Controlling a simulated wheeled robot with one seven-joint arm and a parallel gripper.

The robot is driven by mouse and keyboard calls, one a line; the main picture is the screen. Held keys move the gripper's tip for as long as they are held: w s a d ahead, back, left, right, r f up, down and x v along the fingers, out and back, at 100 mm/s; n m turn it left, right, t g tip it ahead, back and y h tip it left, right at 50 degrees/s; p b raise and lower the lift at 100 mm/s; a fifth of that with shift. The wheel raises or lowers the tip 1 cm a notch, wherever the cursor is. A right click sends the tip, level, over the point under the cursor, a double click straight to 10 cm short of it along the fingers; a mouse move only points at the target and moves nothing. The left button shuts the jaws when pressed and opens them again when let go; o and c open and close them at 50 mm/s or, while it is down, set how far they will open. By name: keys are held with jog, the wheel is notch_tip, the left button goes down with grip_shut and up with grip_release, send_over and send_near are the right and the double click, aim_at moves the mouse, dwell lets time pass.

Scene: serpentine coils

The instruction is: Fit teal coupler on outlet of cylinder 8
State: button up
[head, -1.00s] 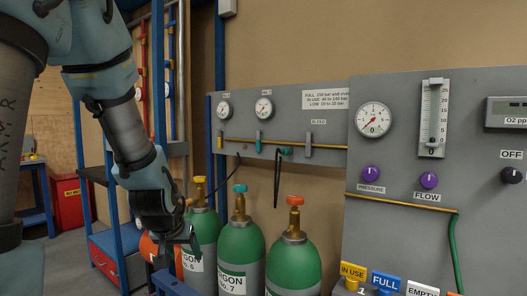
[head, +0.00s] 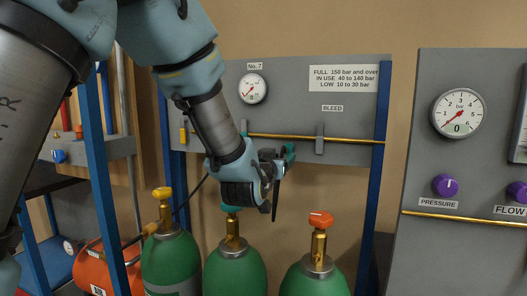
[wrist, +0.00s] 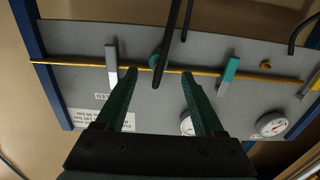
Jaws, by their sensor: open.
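The teal coupler (head: 290,152) hangs at the grey panel below the brass pipe, with a dark hose (head: 276,198) hanging down from it. In the wrist view the coupler (wrist: 154,59) is partly hidden behind the hose (wrist: 167,48). My gripper (head: 272,158) is at the coupler in the head view. In the wrist view my gripper (wrist: 160,73) is open, with the hose end showing between its fingertips; contact cannot be told. The rightmost green cylinder (head: 314,280) has an orange valve knob and brass outlet (head: 319,243); its number is out of view.
Green cylinders with a teal knob (head: 230,208) and a yellow knob (head: 162,193) stand left of it. A blue post (head: 376,200) stands right. A second dark hose (wrist: 186,20) hangs close by.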

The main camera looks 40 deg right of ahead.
aim_at(288, 149)
jog(key=shift+d+r, duration=0.2)
jog(key=shift+d, duration=0.1)
jog(key=p+x, duration=0.1)
jog(key=x, duration=0.7)
jog(key=shift+w+d, duration=0.25)
jog(key=shift+d, duration=0.05)
jog(key=shift+b, duration=0.85)
dwell(0.4)
grip_shut()
dwell(0.5)
